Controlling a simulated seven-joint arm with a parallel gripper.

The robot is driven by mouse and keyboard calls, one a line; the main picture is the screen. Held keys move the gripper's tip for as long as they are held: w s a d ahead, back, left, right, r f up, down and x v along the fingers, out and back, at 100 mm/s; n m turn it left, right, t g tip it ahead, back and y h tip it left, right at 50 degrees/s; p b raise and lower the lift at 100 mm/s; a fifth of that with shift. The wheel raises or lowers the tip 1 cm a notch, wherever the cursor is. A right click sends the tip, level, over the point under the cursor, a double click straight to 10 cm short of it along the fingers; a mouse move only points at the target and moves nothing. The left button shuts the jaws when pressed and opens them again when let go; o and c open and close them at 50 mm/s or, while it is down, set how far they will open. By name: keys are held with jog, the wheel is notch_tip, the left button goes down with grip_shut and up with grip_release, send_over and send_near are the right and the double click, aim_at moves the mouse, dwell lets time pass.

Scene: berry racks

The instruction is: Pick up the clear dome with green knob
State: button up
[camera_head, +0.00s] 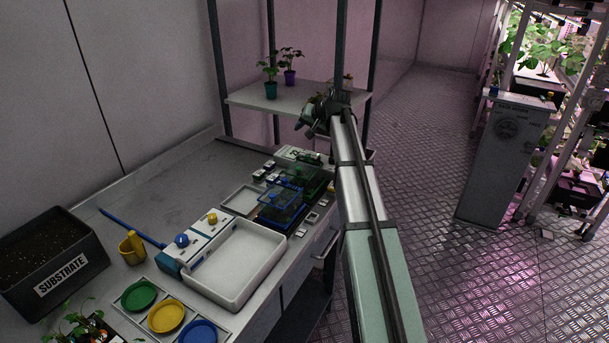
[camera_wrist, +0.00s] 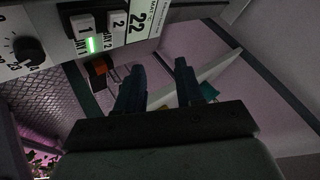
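A clear dome over a green base (camera_head: 315,182) stands on the bench, partly behind my arm; its knob is too small and dark to make out surely. A similar clear dome on a blue base (camera_head: 278,207) stands just in front of it. My gripper (camera_head: 308,126) is raised behind and above the domes, near the shelf, and touches neither. In the wrist view, my gripper (camera_wrist: 158,74) has its two dark fingers apart with nothing between them. No dome can be made out in the wrist view.
A white tray (camera_head: 241,297), a blue-and-white device (camera_head: 194,243) and small square pieces surround the domes. A shelf (camera_head: 255,100) with potted plants stands behind. A panel with numbered switches and a dial (camera_wrist: 27,50) is close in the wrist view. The bench's back left is clear.

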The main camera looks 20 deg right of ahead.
jog(key=o, duration=1.1)
jog(key=shift+o, duration=0.2)
jog(key=a+r+n, duration=0.1)
jog(key=a+r, duration=0.6)
jog(key=a, duration=0.1)
jog(key=m+g+h, duration=0.3)
jog(key=m+g, duration=0.2)
jog(key=g, duration=0.4)
send_near(304, 168)
jog(key=shift+s+f, duration=0.1)
jog(key=shift+f, duration=5.5)
